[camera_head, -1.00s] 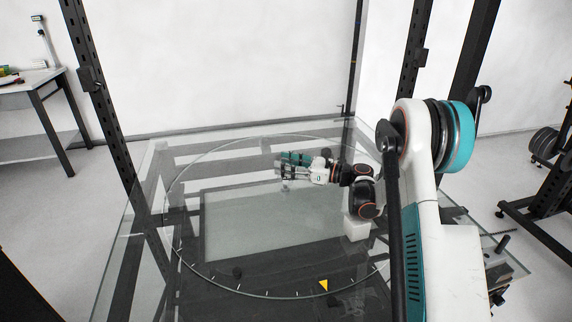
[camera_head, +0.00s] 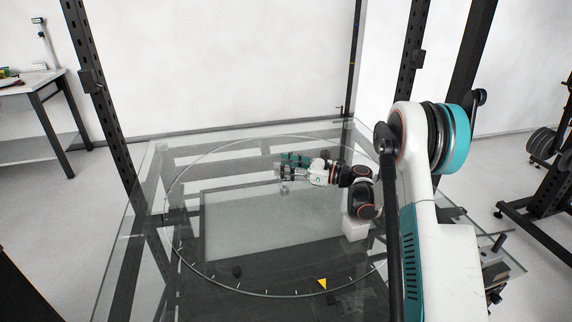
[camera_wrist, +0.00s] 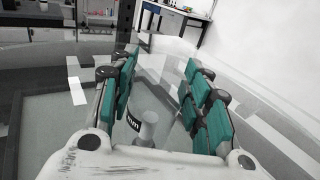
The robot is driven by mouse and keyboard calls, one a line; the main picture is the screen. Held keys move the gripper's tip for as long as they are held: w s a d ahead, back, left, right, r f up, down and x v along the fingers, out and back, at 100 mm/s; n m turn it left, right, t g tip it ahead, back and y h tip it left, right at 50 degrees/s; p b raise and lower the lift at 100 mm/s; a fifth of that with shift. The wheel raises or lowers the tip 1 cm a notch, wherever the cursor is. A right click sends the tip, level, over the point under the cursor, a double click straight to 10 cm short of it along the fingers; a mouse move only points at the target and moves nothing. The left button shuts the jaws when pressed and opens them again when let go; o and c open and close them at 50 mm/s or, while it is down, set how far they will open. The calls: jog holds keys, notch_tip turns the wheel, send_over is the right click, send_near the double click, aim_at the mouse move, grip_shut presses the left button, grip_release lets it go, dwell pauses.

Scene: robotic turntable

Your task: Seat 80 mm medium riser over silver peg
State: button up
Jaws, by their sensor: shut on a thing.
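My gripper (camera_wrist: 160,95) has its teal-padded fingers on both sides of a see-through body, which I take to be the medium riser; its outline is very faint. A black label ending in "mm" (camera_wrist: 132,122) shows low between the fingers. A pale grey cylinder with a round top, which looks like the silver peg (camera_wrist: 149,122), stands between the fingers beside the label. Whether the riser surrounds the peg I cannot tell. In the head view my gripper (camera_head: 286,171) is low over the glass turntable (camera_head: 240,289), toward its far side, with a small grey shape below it.
A yellow triangle marker (camera_head: 322,284) and a small dark knob (camera_head: 237,271) sit near the turntable's front edge. Dark uprights (camera_head: 95,100) frame the glass table. A side table (camera_head: 35,85) stands far left. Most of the turntable surface looks clear.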

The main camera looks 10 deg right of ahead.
jog(key=shift+s+f, duration=0.2)
jog(key=shift+f, duration=0.9)
jog(key=o, duration=1.3)
jog(key=shift+s+d+r, duration=0.1)
jog(key=shift+s+d, duration=0.35)
jog(key=shift+s, duration=0.05)
jog(key=v, duration=0.2)
jog(key=r+v, duration=0.1)
jog(key=v, duration=0.4)
jog(key=shift+d+r, duration=0.2)
jog(key=shift+r, duration=0.05)
jog(key=shift+w+a+r, duration=0.1)
jog(key=shift+a, duration=0.05)
